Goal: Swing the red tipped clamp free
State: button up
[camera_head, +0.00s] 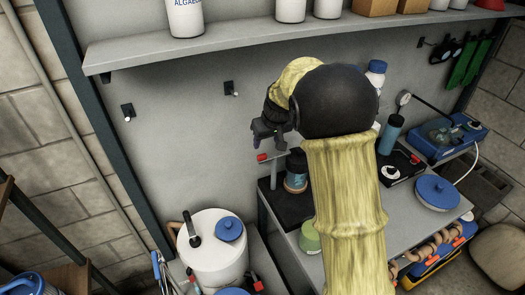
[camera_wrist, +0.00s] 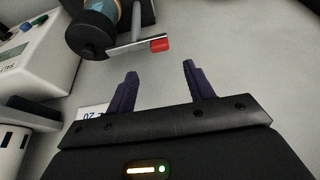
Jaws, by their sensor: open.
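The red tipped clamp shows in the head view as a grey bar (camera_head: 276,160) on an upright post, its red end pointing left. In the wrist view the clamp bar (camera_wrist: 126,48) lies across the top, with its red tip at the right end. My gripper (camera_wrist: 158,75) is open and empty, its two dark fingers pointing toward the clamp and apart from it. In the head view my gripper (camera_head: 266,133) is just above the clamp, near the wall. A dark-capped bottle (camera_wrist: 92,30) stands close to the clamp; its blue label also shows in the head view (camera_head: 296,180).
A shelf (camera_head: 230,32) with bottles runs above my arm. A white tub (camera_head: 212,250) with a blue lid stands lower left. A blue bottle (camera_head: 391,132) and a blue-lidded container (camera_head: 437,192) stand on the bench to the right.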

aim_at(262, 155)
jog(key=p+x, duration=0.2)
jog(key=x, duration=0.7)
jog(key=shift+w+f, duration=0.1)
jog(key=shift+f, duration=0.05)
jog(key=c, duration=1)
